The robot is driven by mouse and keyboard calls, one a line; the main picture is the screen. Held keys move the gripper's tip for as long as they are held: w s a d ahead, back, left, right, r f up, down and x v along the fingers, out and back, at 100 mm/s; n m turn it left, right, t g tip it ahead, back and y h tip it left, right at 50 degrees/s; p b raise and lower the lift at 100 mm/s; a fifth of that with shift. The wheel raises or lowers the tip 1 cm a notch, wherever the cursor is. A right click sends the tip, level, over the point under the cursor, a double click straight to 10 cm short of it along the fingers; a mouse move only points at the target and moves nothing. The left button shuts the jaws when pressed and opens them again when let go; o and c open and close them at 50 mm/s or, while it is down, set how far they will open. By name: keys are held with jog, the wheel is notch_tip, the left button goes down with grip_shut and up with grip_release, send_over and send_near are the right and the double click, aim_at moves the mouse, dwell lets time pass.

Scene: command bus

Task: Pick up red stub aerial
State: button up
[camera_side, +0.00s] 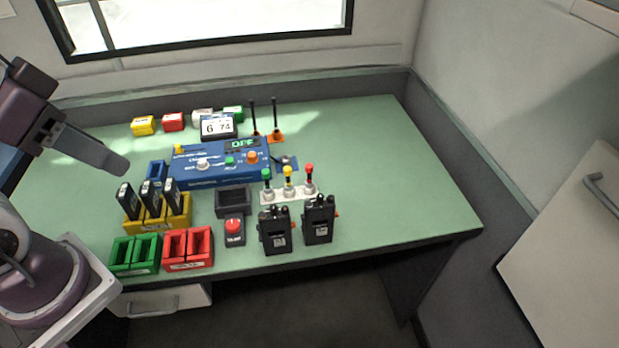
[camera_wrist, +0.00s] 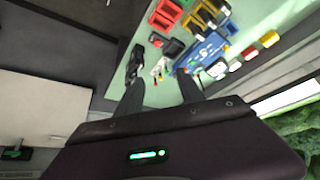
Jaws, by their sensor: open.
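The red stub aerial (camera_side: 309,176) stands upright at the right end of a white rack (camera_side: 283,196), with a yellow stub aerial (camera_side: 288,179) and a green one (camera_side: 266,181) to its left. In the wrist view the rack area (camera_wrist: 160,68) shows small and far off, beyond the fingertips; the aerials are too small there to tell apart well. My gripper (camera_wrist: 160,84) is open and empty, its two fingers apart. In the side view my gripper (camera_side: 120,165) is high at the left, well away from the red aerial.
Two black radios (camera_side: 275,230) (camera_side: 318,219) stand just in front of the rack. A blue console (camera_side: 217,162) is behind it at left, with two tall thin aerials on an orange base (camera_side: 275,137). Yellow, green and red bins (camera_side: 187,249) fill the front left. The table's right side is clear.

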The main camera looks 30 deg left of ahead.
jog(key=shift+w, duration=0.1)
jog(key=m+g, duration=0.5)
jog(key=m, duration=1.2)
send_over(309, 171)
jog(key=f, duration=2)
jog(key=shift+w, duration=0.35)
jog(key=shift+m+g, duration=0.3)
jog(key=shift+m, duration=0.2)
jog(key=f, duration=1)
jog(key=shift+a+f, duration=0.1)
jog(key=shift+a, duration=0.15)
grip_shut()
